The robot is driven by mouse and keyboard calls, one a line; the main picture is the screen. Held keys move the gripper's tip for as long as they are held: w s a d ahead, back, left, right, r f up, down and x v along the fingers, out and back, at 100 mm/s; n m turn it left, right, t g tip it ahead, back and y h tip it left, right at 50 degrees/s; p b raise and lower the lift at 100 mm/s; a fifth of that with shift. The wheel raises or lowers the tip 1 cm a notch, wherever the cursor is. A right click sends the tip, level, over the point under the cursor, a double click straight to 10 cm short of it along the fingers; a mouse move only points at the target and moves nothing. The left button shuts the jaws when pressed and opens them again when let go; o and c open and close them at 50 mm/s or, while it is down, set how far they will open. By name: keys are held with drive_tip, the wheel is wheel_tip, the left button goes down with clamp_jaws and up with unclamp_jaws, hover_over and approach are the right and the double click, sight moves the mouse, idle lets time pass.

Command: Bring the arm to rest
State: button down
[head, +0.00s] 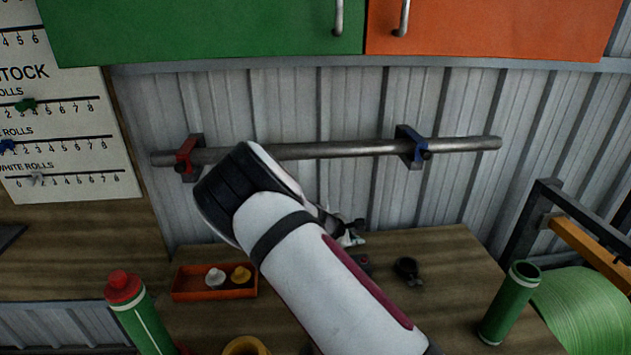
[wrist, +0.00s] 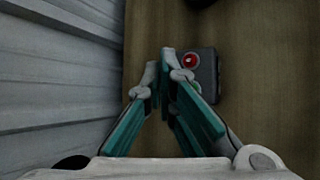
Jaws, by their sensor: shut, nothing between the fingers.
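My gripper (wrist: 166,95) is shut and empty in the wrist view, its teal-padded fingers together above the wooden bench (wrist: 245,120). A small dark grey box with a red button (wrist: 190,60) lies just beyond and to the right of the fingertips. I cannot tell the height of the fingers above the bench. In the head view my white arm reaches across the middle and bends at a dark joint, with part of my gripper (head: 350,236) showing behind it. My arm hides part of the bench and the pipe.
A metal pipe (head: 330,150) sits in a red bracket (head: 187,157) and a blue bracket (head: 412,147) on the corrugated wall. An orange tray (head: 190,290), a green bottle (head: 140,315), a green tube (head: 510,300) and a green roll (head: 585,310) stand around. Cabinets (head: 200,30) hang above.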

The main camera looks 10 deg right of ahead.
drive_tip(key=s+d+r+m+g+y, duration=0.1)
drive_tip(key=s+r+m+y, duration=0.2)
drive_tip(key=s+r+m, duration=0.55)
drive_tip(key=s+d+r+m+g+y, duration=0.1)
drive_tip(key=s+d+r+m+y, duration=0.15)
drive_tip(key=s+r, duration=1.1)
drive_tip(key=s+a+r+m+t+y, duration=0.1)
drive_tip(key=s+a+r+m, duration=0.1)
drive_tip(key=s+r, duration=0.4)
drive_tip(key=s+a+r+m+t+y, duration=0.1)
drive_tip(key=s+r+m, duration=0.2)
drive_tip(key=s, duration=0.9)
wheel_tip(320, 180, up, 3)
drive_tip(key=shift+s+a+r+b, duration=0.15)
drive_tip(key=shift+s+a+b, duration=0.2)
drive_tip(key=shift+s+a, duration=0.05)
